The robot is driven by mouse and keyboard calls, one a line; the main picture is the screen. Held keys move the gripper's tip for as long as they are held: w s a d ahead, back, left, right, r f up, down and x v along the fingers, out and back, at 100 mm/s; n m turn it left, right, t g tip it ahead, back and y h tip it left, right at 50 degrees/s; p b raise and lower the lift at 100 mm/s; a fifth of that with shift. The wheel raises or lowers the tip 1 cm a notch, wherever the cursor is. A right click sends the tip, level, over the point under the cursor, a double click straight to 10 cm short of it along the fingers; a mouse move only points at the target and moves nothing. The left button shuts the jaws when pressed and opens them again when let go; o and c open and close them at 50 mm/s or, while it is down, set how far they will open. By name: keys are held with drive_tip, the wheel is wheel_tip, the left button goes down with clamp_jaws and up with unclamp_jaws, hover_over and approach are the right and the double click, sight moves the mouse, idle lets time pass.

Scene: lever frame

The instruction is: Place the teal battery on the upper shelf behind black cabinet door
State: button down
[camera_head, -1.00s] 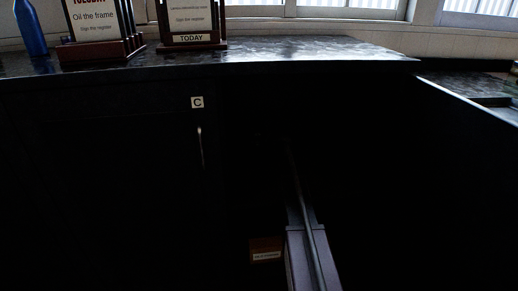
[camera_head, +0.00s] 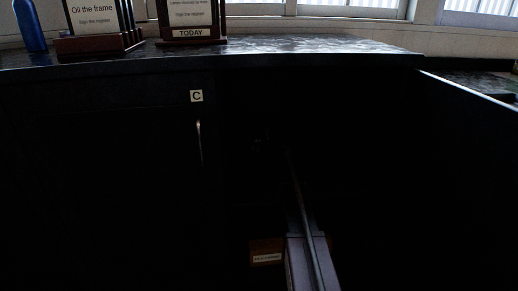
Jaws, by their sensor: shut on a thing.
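The black cabinet (camera_head: 100,88) fills most of the view. Its right part is open and very dark inside, with the black door (camera_head: 470,135) swung out at the right. My arm reaches from the bottom middle into this dark opening. A faint shape at the far end of the arm, near the upper inside, may be my gripper (camera_head: 258,143); its fingers cannot be made out. I cannot see the teal battery, and the upper shelf is lost in the dark.
A closed door with a "C" label (camera_head: 196,96) and a pale handle (camera_head: 199,142) is at left. A brown labelled block (camera_head: 266,252) sits low beside my arm. The countertop (camera_head: 300,50) holds a blue bottle (camera_head: 30,25) and two framed signs (camera_head: 98,18) (camera_head: 190,14).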

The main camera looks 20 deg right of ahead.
drive_tip(key=shift+f, duration=0.2)
drive_tip(key=shift+c, duration=1.6)
unclamp_jaws()
drive_tip(key=shift+r, duration=0.2)
drive_tip(key=shift+r, duration=0.1)
drive_tip(key=p+v, duration=0.4)
drive_tip(key=v, duration=0.6)
drive_tip(key=shift+s+r, duration=0.2)
drive_tip(key=shift+s, duration=0.15)
drive_tip(key=shift+s+d+r+p, duration=0.15)
drive_tip(key=shift+s+p, duration=0.25)
drive_tip(key=shift+s, duration=0.2)
